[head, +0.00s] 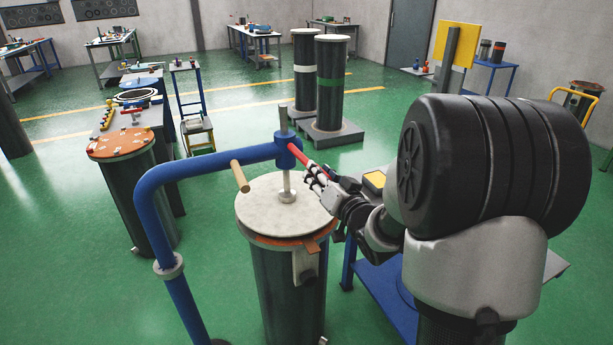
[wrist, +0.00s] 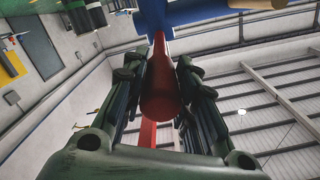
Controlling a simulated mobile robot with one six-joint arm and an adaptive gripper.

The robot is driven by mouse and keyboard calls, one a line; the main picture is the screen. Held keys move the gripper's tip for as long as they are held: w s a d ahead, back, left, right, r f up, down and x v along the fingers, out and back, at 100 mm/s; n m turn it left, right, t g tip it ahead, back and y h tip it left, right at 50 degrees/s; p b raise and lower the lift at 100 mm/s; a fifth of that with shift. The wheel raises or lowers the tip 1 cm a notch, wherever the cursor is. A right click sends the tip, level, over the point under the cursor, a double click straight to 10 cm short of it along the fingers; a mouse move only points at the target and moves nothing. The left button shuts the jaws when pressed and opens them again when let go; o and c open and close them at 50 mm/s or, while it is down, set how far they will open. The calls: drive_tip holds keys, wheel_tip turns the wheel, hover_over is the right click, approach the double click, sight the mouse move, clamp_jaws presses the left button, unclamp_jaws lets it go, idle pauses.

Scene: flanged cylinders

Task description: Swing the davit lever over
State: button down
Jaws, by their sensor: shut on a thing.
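The blue davit (head: 205,168) rises at the front left and bends over the flanged cylinder (head: 288,290). Its blue collar (head: 288,151) sits around an upright metal spindle (head: 284,122) above the pale round lid (head: 262,208). A red lever (head: 300,157) sticks out from the collar to the right and slightly down. My gripper (head: 318,174) is shut on the lever's outer part. In the wrist view the red lever (wrist: 160,95) lies between the two fingers, with blue metal (wrist: 185,14) beyond it. The fingers hide part of the lever.
A tan wooden handle (head: 240,176) sticks out from the davit arm. A cylinder with an orange top (head: 121,142) stands at left. Two dark cylinders (head: 329,85) stand on a grey base behind. A blue stand (head: 382,290) is under my arm. Green floor is open between them.

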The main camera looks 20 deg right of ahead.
drive_tip(key=f+t, duration=0.2)
drive_tip(key=f, duration=0.3)
drive_tip(key=shift+w+a+f+t, duration=0.1)
drive_tip(key=shift+w+t, duration=0.15)
drive_tip(key=shift+t, duration=0.15)
drive_tip(key=shift+f, duration=0.1)
drive_tip(key=c, duration=1.5)
unclamp_jaws()
drive_tip(key=shift+o, duration=1.3)
